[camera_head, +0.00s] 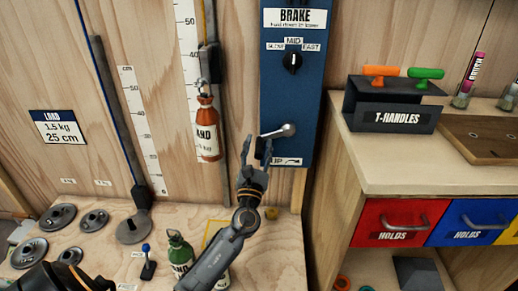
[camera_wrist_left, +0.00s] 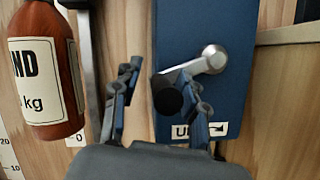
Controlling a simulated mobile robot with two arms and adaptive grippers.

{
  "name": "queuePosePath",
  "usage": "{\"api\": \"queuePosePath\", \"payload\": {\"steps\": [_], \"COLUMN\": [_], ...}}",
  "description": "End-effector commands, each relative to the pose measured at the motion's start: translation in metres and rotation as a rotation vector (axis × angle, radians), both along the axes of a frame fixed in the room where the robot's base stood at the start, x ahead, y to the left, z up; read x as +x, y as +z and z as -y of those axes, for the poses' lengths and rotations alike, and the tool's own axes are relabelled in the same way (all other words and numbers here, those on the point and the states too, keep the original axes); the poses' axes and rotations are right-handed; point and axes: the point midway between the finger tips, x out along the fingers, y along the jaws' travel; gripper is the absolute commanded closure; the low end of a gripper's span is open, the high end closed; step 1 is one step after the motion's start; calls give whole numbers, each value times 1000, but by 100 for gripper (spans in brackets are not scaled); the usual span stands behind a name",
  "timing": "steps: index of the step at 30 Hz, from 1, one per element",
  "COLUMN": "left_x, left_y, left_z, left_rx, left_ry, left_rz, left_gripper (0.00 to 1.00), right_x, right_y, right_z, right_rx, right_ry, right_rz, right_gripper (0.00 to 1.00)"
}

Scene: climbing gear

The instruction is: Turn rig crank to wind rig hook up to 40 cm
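The rig crank (camera_head: 278,131) is a metal lever on the blue brake panel (camera_head: 290,90); its handle points left and slightly down. In the left wrist view the crank's round dark knob (camera_wrist_left: 167,98) shows between my left gripper's fingers, with a clear gap to the left finger. My left gripper (camera_head: 256,155) is open, just below and left of the crank; contact cannot be told. The rig hook (camera_head: 203,86) is small and holds a red-brown sand bottle (camera_head: 207,130), which hangs upright beside a white centimetre scale (camera_head: 187,50). My right gripper is not in view.
A wooden cabinet (camera_head: 400,160) with a T-handles rack (camera_head: 395,105) stands close on the right. Weight plates (camera_head: 57,217) and a green bottle (camera_head: 180,252) sit on the lower board at left. The sand bottle hangs close left of my gripper.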

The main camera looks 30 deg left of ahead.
Motion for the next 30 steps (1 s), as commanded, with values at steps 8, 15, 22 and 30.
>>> {"api": "queuePosePath", "payload": {"steps": [8, 15, 22, 30], "left_x": [-1, -27, -69, -98], "left_y": [-4, -17, -35, -46], "left_z": [2, 14, 34, 47], "left_rx": [-2, -2, -1, -1], "left_ry": [-3, -5, -4, -2], "left_rz": [-7, -10, -9, -6], "left_gripper": [55, 55, 55, 55], "right_x": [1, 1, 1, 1], "right_y": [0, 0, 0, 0], "right_z": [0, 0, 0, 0], "right_rx": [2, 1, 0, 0], "right_ry": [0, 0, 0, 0], "right_rz": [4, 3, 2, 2], "right_gripper": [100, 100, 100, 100]}}
